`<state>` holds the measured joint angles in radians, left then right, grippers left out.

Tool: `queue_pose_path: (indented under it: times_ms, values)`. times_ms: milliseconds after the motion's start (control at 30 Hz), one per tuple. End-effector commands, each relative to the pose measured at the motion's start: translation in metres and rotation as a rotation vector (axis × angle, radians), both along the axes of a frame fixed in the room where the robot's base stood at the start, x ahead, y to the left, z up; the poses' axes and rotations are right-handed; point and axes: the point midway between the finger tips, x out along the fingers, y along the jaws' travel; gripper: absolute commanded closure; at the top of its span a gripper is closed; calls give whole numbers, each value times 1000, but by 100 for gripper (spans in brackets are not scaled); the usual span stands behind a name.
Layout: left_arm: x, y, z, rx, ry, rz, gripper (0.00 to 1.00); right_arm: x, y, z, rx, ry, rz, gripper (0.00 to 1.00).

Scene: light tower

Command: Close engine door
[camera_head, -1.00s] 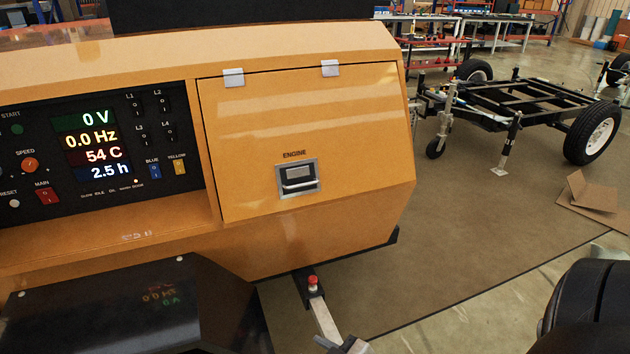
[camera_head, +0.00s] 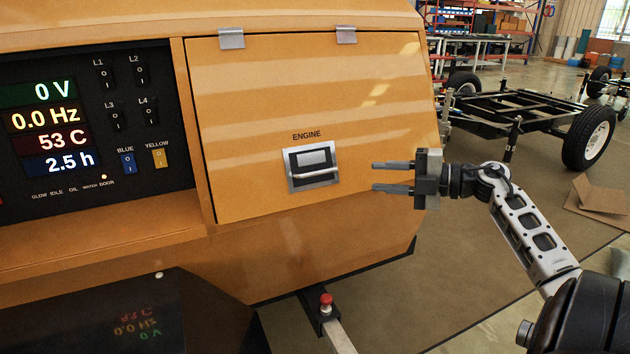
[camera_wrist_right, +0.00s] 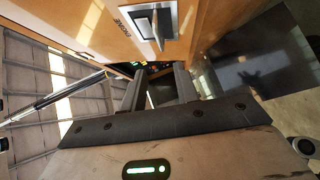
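The engine door (camera_head: 250,110) is an orange panel hung from two silver hinges at its top edge. A dark gap runs down its left edge; how far it stands out from the frame is hard to tell. Its silver latch handle (camera_head: 313,166) sits low in the middle under the word ENGINE, and also shows in the right wrist view (camera_wrist_right: 152,22). My right gripper (camera_head: 375,176) is open and empty, just right of the latch, fingers pointing left across the door's front. The wrist view shows both fingers apart (camera_wrist_right: 160,82). My left gripper is out of view.
The control panel (camera_head: 85,110) is left of the door; a small lamp by its DOOR label is lit. A red-topped post (camera_head: 326,304) stands below the cabinet. A wheeled trailer frame (camera_head: 530,110) is at the back right. The floor right of the cabinet is mostly clear.

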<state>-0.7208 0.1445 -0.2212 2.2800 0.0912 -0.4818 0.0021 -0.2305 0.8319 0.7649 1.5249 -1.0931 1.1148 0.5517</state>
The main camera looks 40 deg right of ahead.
Motion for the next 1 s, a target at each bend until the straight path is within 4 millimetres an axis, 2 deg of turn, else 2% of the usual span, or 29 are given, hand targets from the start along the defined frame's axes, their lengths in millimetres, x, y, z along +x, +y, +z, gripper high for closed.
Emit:
queue_pose_path:
  times_ms: [400,600,800,1000]
  values:
    - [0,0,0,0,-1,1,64,77,41,-9,3,-5,0,69]
    - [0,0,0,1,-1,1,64,109,58,-13,2,-4,0,69]
    - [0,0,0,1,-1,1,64,126,67,-18,2,-1,0,69]
    - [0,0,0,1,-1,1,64,129,69,-18,1,-1,1,69]
